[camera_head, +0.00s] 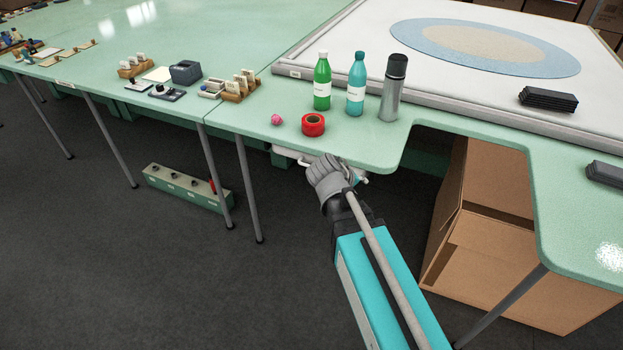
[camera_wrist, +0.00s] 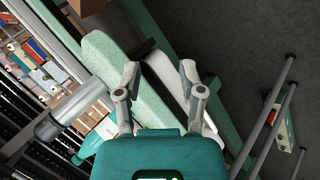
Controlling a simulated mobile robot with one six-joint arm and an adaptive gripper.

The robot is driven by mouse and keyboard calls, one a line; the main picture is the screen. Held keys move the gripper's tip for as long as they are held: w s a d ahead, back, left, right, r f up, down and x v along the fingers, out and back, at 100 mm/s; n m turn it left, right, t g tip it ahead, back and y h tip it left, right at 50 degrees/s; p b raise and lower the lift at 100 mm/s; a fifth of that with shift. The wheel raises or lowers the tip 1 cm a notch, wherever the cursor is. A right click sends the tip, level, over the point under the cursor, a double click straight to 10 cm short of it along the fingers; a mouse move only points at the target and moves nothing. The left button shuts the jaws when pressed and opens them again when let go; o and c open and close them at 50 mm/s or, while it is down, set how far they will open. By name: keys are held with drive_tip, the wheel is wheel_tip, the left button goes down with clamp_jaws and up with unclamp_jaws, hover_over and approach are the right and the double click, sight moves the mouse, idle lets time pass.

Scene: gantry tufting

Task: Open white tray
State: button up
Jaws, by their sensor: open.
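The white tray (camera_head: 289,153) sits under the front edge of the green table, below the roll of red tape. Only a thin strip of its front shows in the head view; my gripper hides part of it. In the wrist view, a white strip of the tray (camera_wrist: 172,84) runs below the green table edge, between and behind my fingers. My gripper (camera_wrist: 160,73) is open, its two fingers apart on either side of that strip. In the head view my gripper (camera_head: 335,168) is right at the tray front. I cannot tell whether the fingers touch it.
Above on the table (camera_head: 345,146) stand a red tape roll (camera_head: 313,125), a pink lump (camera_head: 277,120), a green bottle (camera_head: 322,82), a teal bottle (camera_head: 356,84) and a grey flask (camera_head: 393,88). A cardboard box (camera_head: 480,230) stands under the table at right. Floor left is mostly clear.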

drive_tip(key=w+a+f+n+t+b, duration=0.1)
drive_tip(key=a+n+t+b, duration=0.3)
drive_tip(key=a, duration=0.5)
drive_tip(key=w+a+f+n+t+b, duration=0.2)
drive_tip(key=a+f+n+t+b, duration=0.1)
drive_tip(key=a+b, duration=0.6)
drive_tip(key=shift+a+f+n+t+y, duration=0.35)
drive_tip(key=shift+f+n+t+y, duration=0.05)
drive_tip(key=shift+f+t, duration=0.2)
drive_tip(key=shift+w, duration=0.15)
drive_tip(key=shift+b+x, duration=1.5)
drive_tip(key=shift+x, duration=5.3)
clamp_jaws()
